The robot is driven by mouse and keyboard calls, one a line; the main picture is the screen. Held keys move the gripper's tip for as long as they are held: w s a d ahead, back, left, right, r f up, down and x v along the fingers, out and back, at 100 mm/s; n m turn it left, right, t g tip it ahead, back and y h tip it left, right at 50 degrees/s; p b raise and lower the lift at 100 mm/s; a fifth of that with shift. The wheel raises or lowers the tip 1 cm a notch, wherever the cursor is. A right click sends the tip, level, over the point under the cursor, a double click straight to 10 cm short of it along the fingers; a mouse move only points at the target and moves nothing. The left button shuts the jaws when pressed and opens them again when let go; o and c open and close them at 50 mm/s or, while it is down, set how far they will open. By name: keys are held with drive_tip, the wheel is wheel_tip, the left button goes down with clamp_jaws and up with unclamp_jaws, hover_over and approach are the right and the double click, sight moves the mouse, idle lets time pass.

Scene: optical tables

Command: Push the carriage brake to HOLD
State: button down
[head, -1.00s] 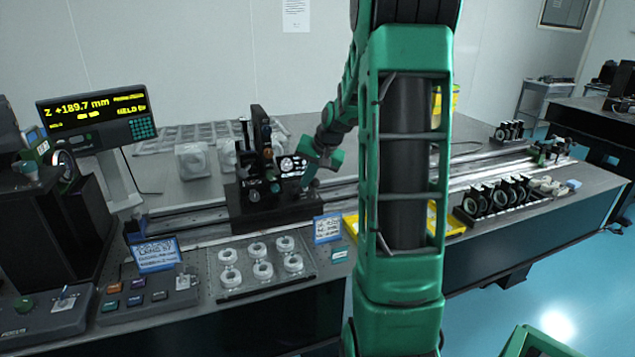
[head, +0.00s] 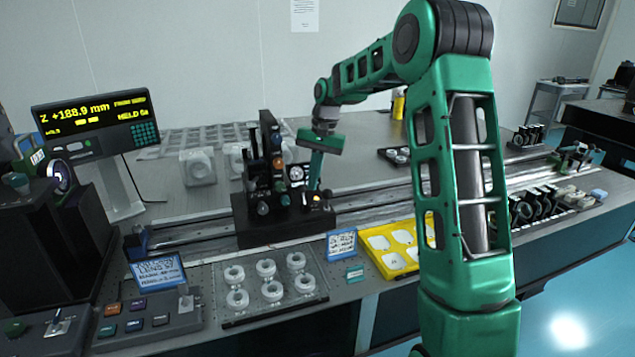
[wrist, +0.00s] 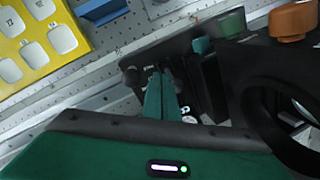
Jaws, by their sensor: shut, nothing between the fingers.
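The black carriage (head: 285,222) sits across the long rail (head: 390,192) and bears a dark upright post with coloured knobs. My gripper (head: 315,184) points down at the carriage's right end, close to a small lit spot on its top; I cannot tell if it touches. In the wrist view the carriage (wrist: 218,88) lies below and around the two green fingers (wrist: 164,76), which are together with nothing between them. A dark round knob shows beside the fingertips; I cannot tell whether it is the brake. The brake's HOLD marking is not readable.
A display (head: 95,118) at left reads Z +188.9 mm. In front of the rail are a tray of white rings (head: 270,312), a blue label stand (head: 341,243) and a yellow tray (head: 383,270). Black mounted optics (head: 530,207) stand at right.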

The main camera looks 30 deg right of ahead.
drive_tip(key=shift+r, duration=0.75)
drive_tip(key=shift+d, duration=0.1)
drive_tip(key=s+d+r, duration=0.1)
drive_tip(key=d+r, duration=0.1)
drive_tip(key=d, duration=0.1)
drive_tip(key=shift+s+r, duration=0.25)
drive_tip(key=shift+s, duration=0.1)
drive_tip(key=w+d+r, duration=0.2)
drive_tip(key=w+r, duration=0.1)
drive_tip(key=r, duration=0.5)
drive_tip(key=shift+r, duration=0.2)
drive_tip(key=shift+d, duration=0.1)
